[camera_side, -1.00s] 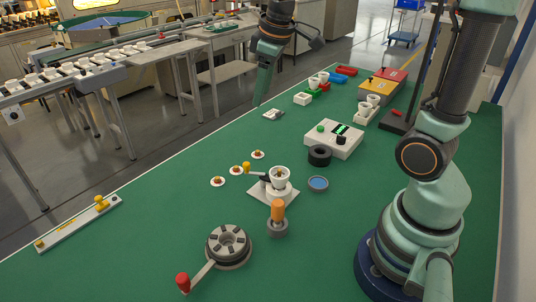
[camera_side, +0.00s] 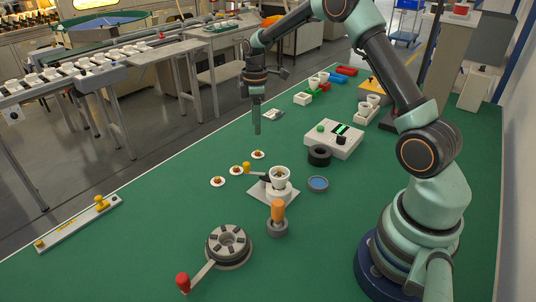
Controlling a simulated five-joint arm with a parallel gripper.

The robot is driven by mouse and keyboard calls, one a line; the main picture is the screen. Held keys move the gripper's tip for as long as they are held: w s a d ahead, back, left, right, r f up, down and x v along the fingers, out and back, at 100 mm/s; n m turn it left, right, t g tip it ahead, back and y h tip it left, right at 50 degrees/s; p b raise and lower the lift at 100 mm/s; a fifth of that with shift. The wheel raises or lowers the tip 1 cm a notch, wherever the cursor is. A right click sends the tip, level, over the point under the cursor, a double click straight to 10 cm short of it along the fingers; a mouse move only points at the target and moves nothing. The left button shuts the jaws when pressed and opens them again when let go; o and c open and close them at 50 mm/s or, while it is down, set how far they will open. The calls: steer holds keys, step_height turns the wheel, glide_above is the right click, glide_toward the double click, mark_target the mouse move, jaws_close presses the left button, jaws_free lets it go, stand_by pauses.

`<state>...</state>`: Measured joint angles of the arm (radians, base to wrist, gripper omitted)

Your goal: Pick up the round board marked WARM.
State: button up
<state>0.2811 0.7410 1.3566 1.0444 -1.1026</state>
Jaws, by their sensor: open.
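Three small round white boards with orange-brown centres lie in a slanting row on the green table: a near one (camera_side: 217,182), a middle one (camera_side: 236,170) and a far one (camera_side: 257,154). Their markings are too small to read, so I cannot tell which is marked WARM. My gripper (camera_side: 257,131) points straight down and appears just above the far board in the picture, apart from it. It is open, seen edge-on, with nothing visible in it.
An orange-handled tool (camera_side: 278,212) and a round indexing plate with a red-knobbed crank (camera_side: 229,246) are nearer. A white control box (camera_side: 334,139) stands behind right. The table left of the boards is clear.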

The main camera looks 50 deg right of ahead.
mark_target(257, 151)
step_height(257, 151, down, 9)
steer(key=shift+s+f, duration=0.1)
steer(key=shift+s, duration=0.05)
stand_by(0.4)
jaws_close()
